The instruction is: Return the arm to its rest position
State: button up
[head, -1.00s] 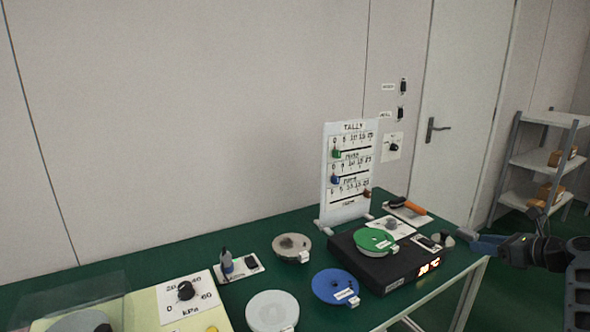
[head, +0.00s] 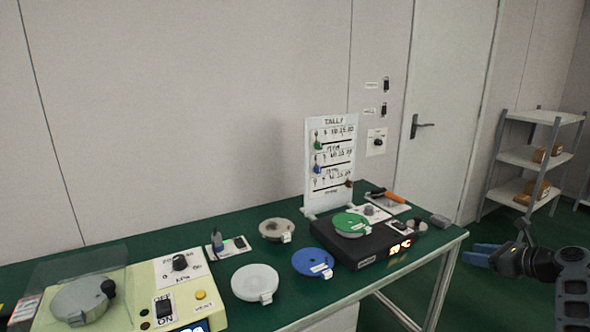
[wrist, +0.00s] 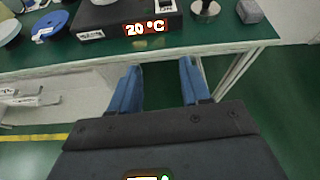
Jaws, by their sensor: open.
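My gripper (head: 480,254) is at the right of the head view, beyond the right end of the green bench (head: 290,305). Its blue fingers point left, and it holds nothing. In the wrist view my gripper (wrist: 158,85) shows two blue fingers spread apart, with the floor and bench legs behind the gap. The bench's front edge lies farther ahead, clear of the fingers.
A black hotplate (head: 370,245) with a green disc (head: 350,224) stands near the bench's right end. A blue disc (head: 314,262), a white disc (head: 255,281) and a tally board (head: 331,165) are on the bench. A shelf rack (head: 530,160) stands behind my arm.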

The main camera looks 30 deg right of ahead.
jog(key=s+a+f+n+g+h, duration=0.1)
jog(key=a+f+n, duration=0.3)
jog(key=a+f, duration=0.55)
jog(key=s+a+f+n+g+h, duration=0.15)
jog(key=a+f+n, duration=0.35)
jog(key=a, duration=0.7)
jog(key=s+a+f+n, duration=0.1)
jog(key=s+a+n, duration=0.3)
jog(key=a, duration=0.4)
jog(key=s+a+f+n, duration=0.1)
jog(key=s+a+n, duration=0.3)
jog(key=a, duration=0.3)
jog(key=s+a+r+n+t+y, duration=0.1)
jog(key=s+a+r+n+t, duration=0.1)
jog(key=s+a+r+n, duration=0.6)
jog(key=s+a+r+n+t+y, duration=0.2)
jog(key=s+a+r+n, duration=0.6)
jog(key=r+n, duration=0.3)
notch_tip(320, 180, up, 3)
jog(key=shift+s+a, duration=0.15)
jog(key=shift+s, duration=0.5)
jog(key=shift+a+y, duration=0.1)
jog(key=shift+y, duration=0.15)
